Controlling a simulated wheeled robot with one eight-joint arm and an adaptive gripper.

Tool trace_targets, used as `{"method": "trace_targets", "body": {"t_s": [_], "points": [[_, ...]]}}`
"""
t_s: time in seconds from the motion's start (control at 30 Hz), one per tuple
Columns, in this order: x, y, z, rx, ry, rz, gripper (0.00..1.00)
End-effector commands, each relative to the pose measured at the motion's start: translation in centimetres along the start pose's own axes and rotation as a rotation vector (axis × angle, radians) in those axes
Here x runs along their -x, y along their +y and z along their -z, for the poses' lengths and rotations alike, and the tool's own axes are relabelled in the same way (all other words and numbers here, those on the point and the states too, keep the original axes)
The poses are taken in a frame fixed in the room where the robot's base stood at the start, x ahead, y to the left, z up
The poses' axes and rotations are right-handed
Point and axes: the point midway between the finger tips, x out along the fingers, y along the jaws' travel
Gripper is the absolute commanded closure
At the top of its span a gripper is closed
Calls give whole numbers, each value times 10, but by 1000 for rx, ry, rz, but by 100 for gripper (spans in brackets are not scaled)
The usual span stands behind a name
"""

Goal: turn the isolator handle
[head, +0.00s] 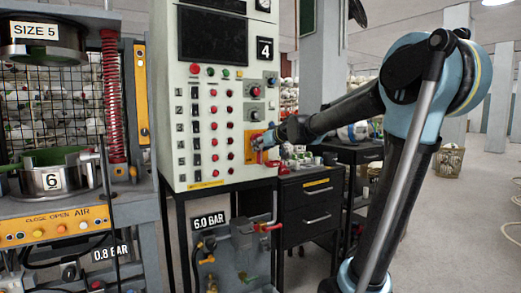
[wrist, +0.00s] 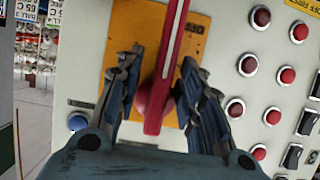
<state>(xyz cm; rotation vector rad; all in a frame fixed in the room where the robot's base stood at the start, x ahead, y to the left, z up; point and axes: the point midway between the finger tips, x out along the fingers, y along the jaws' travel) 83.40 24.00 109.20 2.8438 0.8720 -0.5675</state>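The isolator handle (wrist: 167,70) is a long red lever on an orange plate (wrist: 203,35) on the pale control panel. In the wrist view it runs from the top edge down to a rounded red hub, leaning slightly. My gripper (wrist: 160,68) has its two dark ribbed fingers on either side of the lever. A gap shows between the lever and each finger, so it is open. In the head view my gripper (head: 268,139) is at the orange plate (head: 256,134) on the panel's lower right.
The control panel (head: 214,110) carries rows of red buttons and black switches left of the plate. Two dials (head: 255,91) sit above it. A press (head: 55,180) stands at the left. Below are a pipe unit (head: 243,240) and a black drawer cabinet (head: 308,205). Open floor lies right.

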Motion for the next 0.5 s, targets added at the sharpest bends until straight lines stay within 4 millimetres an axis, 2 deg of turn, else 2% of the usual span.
{"method": "trace_targets", "body": {"t_s": [0.2, 0.5], "points": [[-10, 0, 0, 1, 0, 0, 65], [-11, 0, 0, 1, 0, 0, 67]]}}
